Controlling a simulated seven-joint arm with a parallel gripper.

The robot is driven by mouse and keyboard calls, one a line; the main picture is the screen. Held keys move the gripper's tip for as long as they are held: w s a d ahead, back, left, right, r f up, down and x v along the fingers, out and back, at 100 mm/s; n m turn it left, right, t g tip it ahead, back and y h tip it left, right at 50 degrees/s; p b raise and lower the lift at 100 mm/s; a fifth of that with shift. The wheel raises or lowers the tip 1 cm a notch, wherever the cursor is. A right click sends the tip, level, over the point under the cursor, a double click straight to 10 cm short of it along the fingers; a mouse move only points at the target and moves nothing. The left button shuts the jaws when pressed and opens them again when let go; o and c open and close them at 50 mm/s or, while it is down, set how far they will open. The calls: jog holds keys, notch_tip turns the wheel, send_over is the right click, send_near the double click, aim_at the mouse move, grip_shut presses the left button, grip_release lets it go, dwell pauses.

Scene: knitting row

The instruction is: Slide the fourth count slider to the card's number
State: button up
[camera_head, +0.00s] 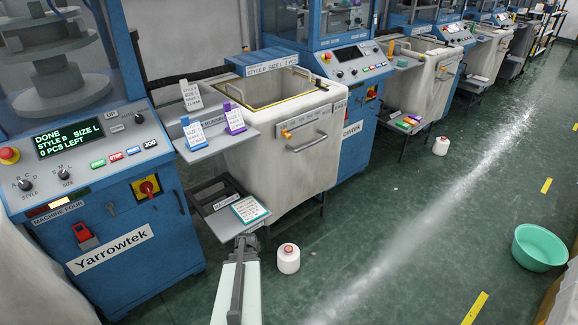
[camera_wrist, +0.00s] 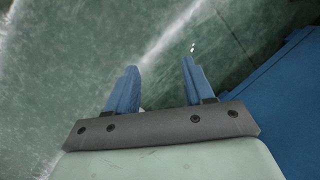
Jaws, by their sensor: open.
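My gripper (camera_wrist: 160,68) shows in the wrist view with its two blue fingers apart and only green floor between them. In the head view my arm (camera_head: 236,295) reaches up from the bottom edge, in front of a low shelf. A teal-edged card (camera_head: 250,209) lies on that shelf; its text is too small to read. An orange slider knob (camera_head: 287,134) sits at the left of a plate on the front of the near bin, above a bar handle. I cannot tell whether this is the fourth slider. My gripper touches neither.
The left machine (camera_head: 110,236) is labelled machine four; its screen (camera_head: 69,138) reads done, style B, size L. Tagged stands, one purple (camera_head: 233,118), stand on the bin's side shelf. The aisle is mostly clear.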

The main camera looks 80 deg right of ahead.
jog(key=s+d+r+m+t+h, duration=0.1)
jog(key=s+d+r+m+t, duration=0.15)
jog(key=s+d, duration=0.4)
jog(key=s+d+r+m+t+h, duration=0.1)
jog(key=s+d+r+m+h, duration=0.15)
jog(key=s+d+r, duration=0.4)
jog(key=m+t+h, duration=0.8)
jog(key=m+h, duration=0.4)
jog(key=m, duration=0.9)
send_near(290, 138)
jog(key=x, duration=1)
jog(key=shift+w+d, duration=0.2)
jog(key=shift+d, duration=0.1)
jog(key=shift+c, duration=0.3)
